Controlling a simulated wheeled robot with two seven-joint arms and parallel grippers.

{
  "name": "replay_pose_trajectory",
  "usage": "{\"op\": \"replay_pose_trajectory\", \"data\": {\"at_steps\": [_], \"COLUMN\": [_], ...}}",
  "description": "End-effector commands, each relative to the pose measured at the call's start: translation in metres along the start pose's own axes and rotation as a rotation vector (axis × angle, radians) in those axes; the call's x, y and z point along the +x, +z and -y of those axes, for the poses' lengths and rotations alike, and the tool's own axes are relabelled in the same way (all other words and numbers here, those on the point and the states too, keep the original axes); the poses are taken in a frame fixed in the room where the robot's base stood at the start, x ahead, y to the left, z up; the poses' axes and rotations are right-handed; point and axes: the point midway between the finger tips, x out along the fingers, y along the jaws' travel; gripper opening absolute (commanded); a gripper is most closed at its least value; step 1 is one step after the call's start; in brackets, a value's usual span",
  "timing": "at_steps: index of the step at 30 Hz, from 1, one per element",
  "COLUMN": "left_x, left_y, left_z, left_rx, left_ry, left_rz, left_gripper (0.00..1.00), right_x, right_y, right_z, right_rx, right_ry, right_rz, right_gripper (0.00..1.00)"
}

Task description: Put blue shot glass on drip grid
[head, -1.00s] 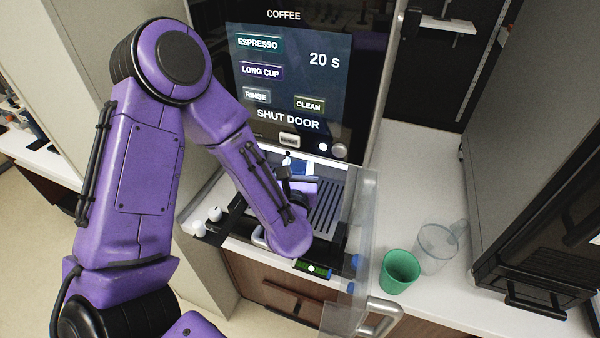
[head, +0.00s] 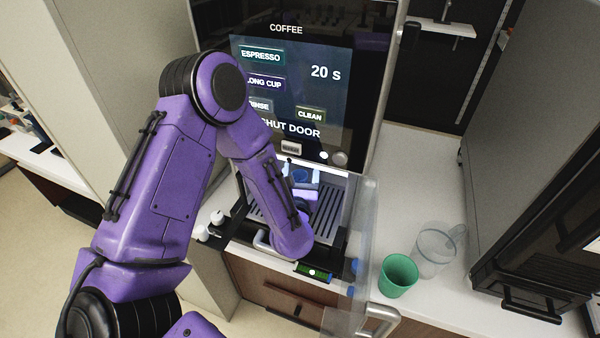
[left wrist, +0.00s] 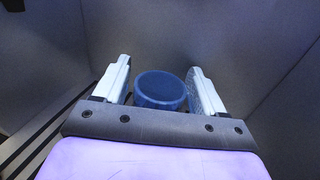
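The blue shot glass (left wrist: 160,88) is between the two pale fingers of my left gripper (left wrist: 160,84) in the left wrist view, with its round top facing the camera. The fingers look closed on its sides. In the head view my left gripper (head: 301,176) is inside the coffee machine's open bay, and the glass shows as a small dark blue patch there. The slotted drip grid (head: 325,212) lies below and around it. My forearm hides part of the grid, and whether the glass touches it cannot be told. My right gripper is not in view.
The machine's clear door (head: 357,235) stands open on the right of the bay; the screen (head: 300,80) reads SHUT DOOR. A green cup (head: 398,277) and a clear jug (head: 437,252) stand on the white counter (head: 405,180) to the right. Bay walls are close around the gripper.

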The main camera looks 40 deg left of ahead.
Motion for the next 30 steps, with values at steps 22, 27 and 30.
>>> {"op": "replay_pose_trajectory", "data": {"at_steps": [22,27,30], "left_x": [-0.111,-0.120,-0.121], "left_y": [0.009,0.004,0.003], "left_z": [0.001,0.000,0.000], "left_rx": [0.007,0.002,0.000], "left_ry": [-0.003,0.000,0.000], "left_rz": [-0.001,0.000,0.000], "left_gripper": [0.70,0.70,0.70], "right_x": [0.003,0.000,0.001], "right_y": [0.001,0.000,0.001], "right_z": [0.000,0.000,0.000], "right_rx": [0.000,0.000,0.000], "right_ry": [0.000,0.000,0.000], "right_rz": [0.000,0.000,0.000], "right_gripper": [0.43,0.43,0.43]}}
